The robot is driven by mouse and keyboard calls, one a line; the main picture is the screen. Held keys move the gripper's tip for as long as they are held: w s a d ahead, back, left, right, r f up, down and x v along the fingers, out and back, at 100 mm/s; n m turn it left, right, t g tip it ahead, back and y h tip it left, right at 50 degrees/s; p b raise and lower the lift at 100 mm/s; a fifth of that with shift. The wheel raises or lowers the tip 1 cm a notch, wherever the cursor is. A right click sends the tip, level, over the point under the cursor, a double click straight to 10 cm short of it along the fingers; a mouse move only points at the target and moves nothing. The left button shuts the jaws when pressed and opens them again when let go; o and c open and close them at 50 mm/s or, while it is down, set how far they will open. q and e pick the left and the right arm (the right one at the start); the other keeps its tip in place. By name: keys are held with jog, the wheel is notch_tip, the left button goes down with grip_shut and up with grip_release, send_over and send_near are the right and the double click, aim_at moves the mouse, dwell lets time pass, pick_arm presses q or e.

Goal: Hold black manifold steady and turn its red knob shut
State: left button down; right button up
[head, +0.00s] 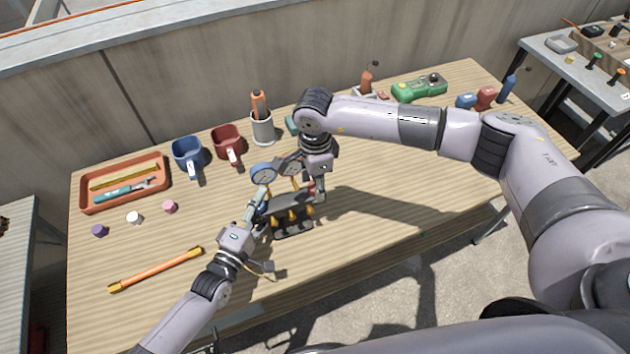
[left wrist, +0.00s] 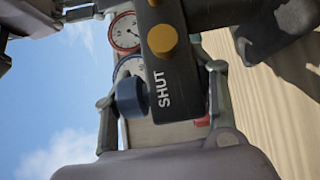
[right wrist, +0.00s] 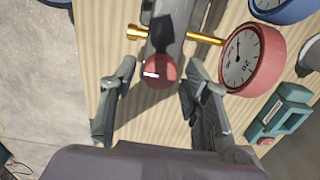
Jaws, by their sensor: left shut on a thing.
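The black manifold (head: 292,212) stands on the wooden table with a blue-rimmed gauge (head: 263,173), a red-rimmed gauge (right wrist: 253,60) and brass fittings. My left gripper (head: 257,207) is shut on its left end. The left wrist view shows the fingers either side of the black body (left wrist: 172,75), marked SHUT, and a blue knob (left wrist: 130,97). The red knob (right wrist: 161,72), with a white mark pointing left, faces the right wrist camera. My right gripper (head: 317,188) is open, its fingers on both sides of the red knob with visible gaps. The right gripper partly hides that end in the head view.
An orange bar (head: 155,270) lies front left. Behind stand a tray (head: 84,195) with tools, a blue mug (head: 188,157), a red mug (head: 228,143) and a grey cup (head: 263,128). A green device (head: 418,88) lies back right. The table right of the manifold is clear.

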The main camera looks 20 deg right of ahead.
aim_at(315, 186)
jog(key=shift+o, duration=0.4)
notch_tip(315, 186, up, 12)
dwell(0.4)
pick_arm(q)
jog(key=c, duration=0.6)
grip_release()
jog(key=shift+o, duration=0.6)
jog(key=o, duration=0.3)
jog(key=shift+o, duration=0.2)
